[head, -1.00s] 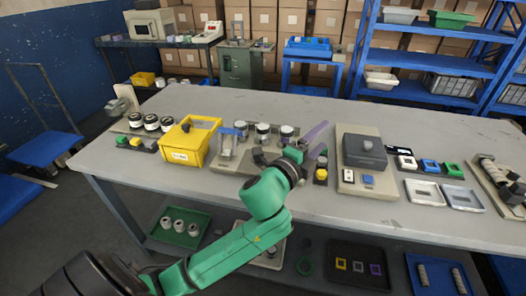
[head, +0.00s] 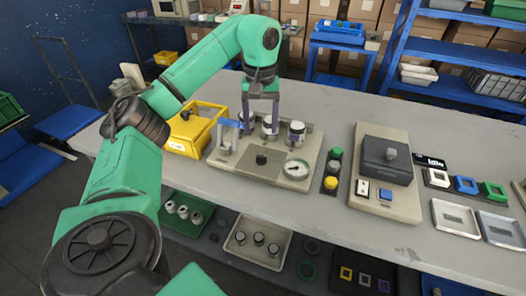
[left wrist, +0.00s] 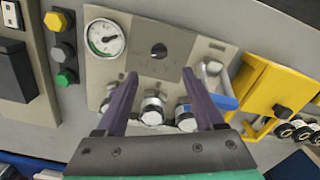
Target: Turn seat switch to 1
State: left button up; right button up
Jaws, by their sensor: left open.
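The seat switch (head: 261,160) is a small black knob on the grey plate of a beige machine (head: 225,166); the left wrist view shows the knob (left wrist: 158,50) on its square plate, between and beyond my fingertips. My left gripper (head: 260,122) is open and empty, pointing down over the row of white, dark-banded cylinders (head: 296,133) behind the knob. The left wrist view shows its two purple fingers (left wrist: 160,74) spread apart, with the knob clear of them. I cannot read the knob's setting. My right gripper is not in view.
A round gauge (head: 296,169) sits right of the knob. A button stack (head: 332,168) and a grey-lidded box (head: 386,160) stand to the right. The table front is clear.

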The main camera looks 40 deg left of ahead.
aim_at(261, 156)
pick_arm(q)
notch_tip(261, 156, down, 10)
jog(key=shift+w+f, duration=0.1)
jog(key=shift+f, duration=0.1)
grip_shut()
